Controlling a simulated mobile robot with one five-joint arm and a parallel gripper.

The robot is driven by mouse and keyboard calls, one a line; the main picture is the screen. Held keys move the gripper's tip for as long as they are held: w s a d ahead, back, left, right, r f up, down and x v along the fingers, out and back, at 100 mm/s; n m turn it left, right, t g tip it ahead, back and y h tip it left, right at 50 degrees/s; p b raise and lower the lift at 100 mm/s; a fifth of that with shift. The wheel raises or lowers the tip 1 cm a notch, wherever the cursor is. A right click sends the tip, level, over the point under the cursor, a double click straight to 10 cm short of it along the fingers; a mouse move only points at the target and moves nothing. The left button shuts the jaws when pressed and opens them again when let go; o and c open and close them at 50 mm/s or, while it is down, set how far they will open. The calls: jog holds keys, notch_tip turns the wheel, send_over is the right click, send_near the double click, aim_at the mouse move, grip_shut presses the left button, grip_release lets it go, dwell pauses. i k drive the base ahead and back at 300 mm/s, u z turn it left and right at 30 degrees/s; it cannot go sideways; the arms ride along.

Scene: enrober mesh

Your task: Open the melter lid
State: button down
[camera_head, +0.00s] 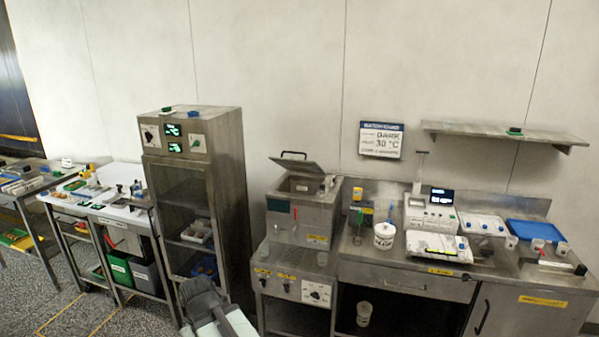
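The melter (303,212) looks to be the steel box on a low steel stand left of the counter. Its lid (298,164) has a dark handle on top and sits tilted, raised off the box. Part of the opening (303,186) shows beneath the lid. A grey part of my arm rises from the bottom edge, in front of the cabinet and left of the melter stand. I cannot make out any gripper fingers. They are apart from the lid or outside the picture.
A tall steel cabinet (228,190) stands left of the melter. The counter (400,272) to the right holds a white tub (384,236), a scale and a blue tray (535,231). A wall shelf (480,131) hangs above. Bare floor (130,315) shows at lower left.

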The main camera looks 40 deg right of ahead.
aim_at(300, 162)
jog(key=u, duration=0.25)
jog(key=i, duration=0.65)
jog(key=u, duration=0.4)
jog(key=i, duration=1.15)
jog(key=z, duration=0.6)
jog(key=k, duration=0.85)
jog(key=z, duration=0.15)
jog(key=i, duration=0.7)
jog(key=u, duration=0.05)
